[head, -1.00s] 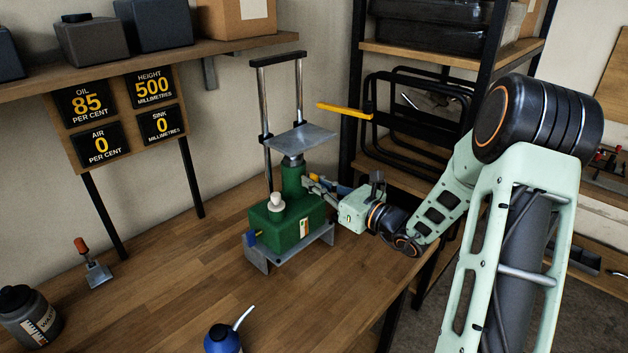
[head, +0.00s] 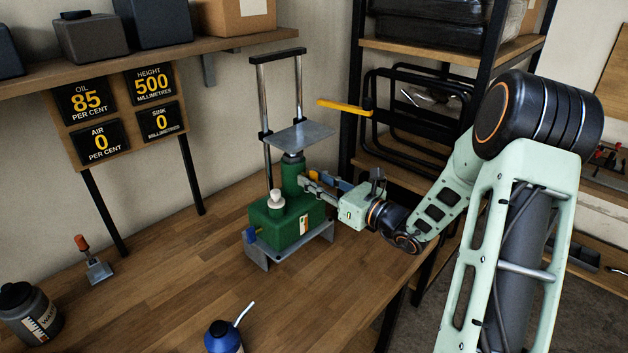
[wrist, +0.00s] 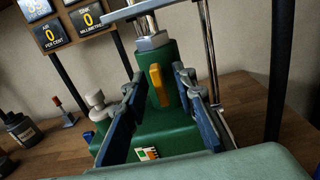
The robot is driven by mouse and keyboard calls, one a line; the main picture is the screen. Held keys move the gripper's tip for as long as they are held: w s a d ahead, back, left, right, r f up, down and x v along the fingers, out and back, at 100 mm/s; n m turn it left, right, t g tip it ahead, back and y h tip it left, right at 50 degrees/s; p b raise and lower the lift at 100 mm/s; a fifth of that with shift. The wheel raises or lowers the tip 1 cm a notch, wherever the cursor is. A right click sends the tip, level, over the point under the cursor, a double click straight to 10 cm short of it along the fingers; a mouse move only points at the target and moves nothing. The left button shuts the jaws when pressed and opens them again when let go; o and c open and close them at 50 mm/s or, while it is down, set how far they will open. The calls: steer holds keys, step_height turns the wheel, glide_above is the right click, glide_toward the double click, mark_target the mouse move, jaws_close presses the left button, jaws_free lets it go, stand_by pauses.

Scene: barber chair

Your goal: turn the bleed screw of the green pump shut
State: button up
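The green pump (head: 288,228) stands upright on the wooden bench, with a grey plate on top of its column. In the wrist view its green body (wrist: 165,138) fills the middle. A yellow upright tab (wrist: 158,86), which looks like the bleed screw, sticks out from the pump's cylinder. My gripper (head: 304,180) is at the right side of the cylinder. The wrist view shows my gripper (wrist: 159,78) open, its blue-padded fingers on either side of the tab with gaps. In the head view the tab is hidden or too small to make out.
A display board (head: 118,115) reads oil 85, air 0, height 500, sink 0. A yellow bar (head: 344,108) sticks out behind the pump. A blue bottle (head: 223,338), a dark jar (head: 28,315) and a red-handled tool (head: 93,262) stand on the bench. The bench's left middle is clear.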

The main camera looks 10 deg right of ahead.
steer(key=v, duration=1.2)
